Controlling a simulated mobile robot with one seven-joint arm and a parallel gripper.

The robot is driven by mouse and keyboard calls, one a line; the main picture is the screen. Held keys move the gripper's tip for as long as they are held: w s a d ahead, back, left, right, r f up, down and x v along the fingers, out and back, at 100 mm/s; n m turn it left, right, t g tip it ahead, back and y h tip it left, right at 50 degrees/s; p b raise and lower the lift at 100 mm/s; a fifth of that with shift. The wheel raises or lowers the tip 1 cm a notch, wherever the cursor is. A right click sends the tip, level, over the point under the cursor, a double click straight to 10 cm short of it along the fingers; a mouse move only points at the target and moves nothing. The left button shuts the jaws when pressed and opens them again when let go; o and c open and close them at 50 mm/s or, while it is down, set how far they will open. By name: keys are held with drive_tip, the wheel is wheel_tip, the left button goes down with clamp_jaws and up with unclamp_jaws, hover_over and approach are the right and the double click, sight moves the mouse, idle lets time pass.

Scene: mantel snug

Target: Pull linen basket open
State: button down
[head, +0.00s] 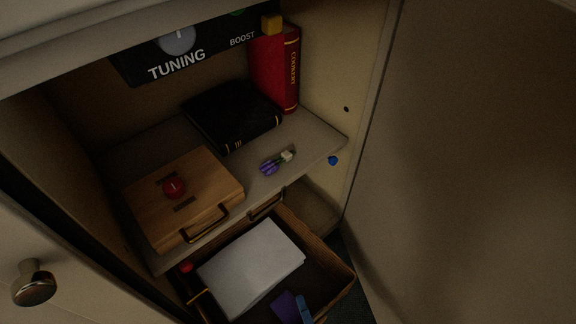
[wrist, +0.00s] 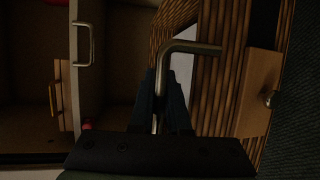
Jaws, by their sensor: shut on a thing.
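The linen basket (head: 333,292) is a brown wicker box below the shelf, standing out past the shelf's front edge, with its inside open to view from above. A folded white sheet or cloth (head: 250,267) lies in it, with a purple thing (head: 286,308) and a blue thing (head: 304,309) near its front. The basket's wicker wall also shows close up in the wrist view (wrist: 213,95). My gripper (wrist: 160,92) is shut on a bent metal bar handle (wrist: 190,47) beside the wicker. My gripper does not show clearly in the head view.
The shelf (head: 318,140) above holds a wooden box (head: 205,190) with a red knob, a black book (head: 235,113), a red book (head: 272,75) and a small purple thing (head: 269,168). A pale panel (head: 470,170) stands on the right. A round knob (head: 34,284) is at lower left.

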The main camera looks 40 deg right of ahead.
drive_tip(key=shift+s, duration=1.15)
drive_tip(key=c, duration=1.2)
unclamp_jaws()
drive_tip(key=shift+o, duration=0.2)
drive_tip(key=shift+s, duration=0.1)
drive_tip(key=p+v, duration=0.4)
drive_tip(key=v, duration=0.8)
drive_tip(key=shift+s+a, duration=0.15)
drive_tip(key=shift+s, duration=0.2)
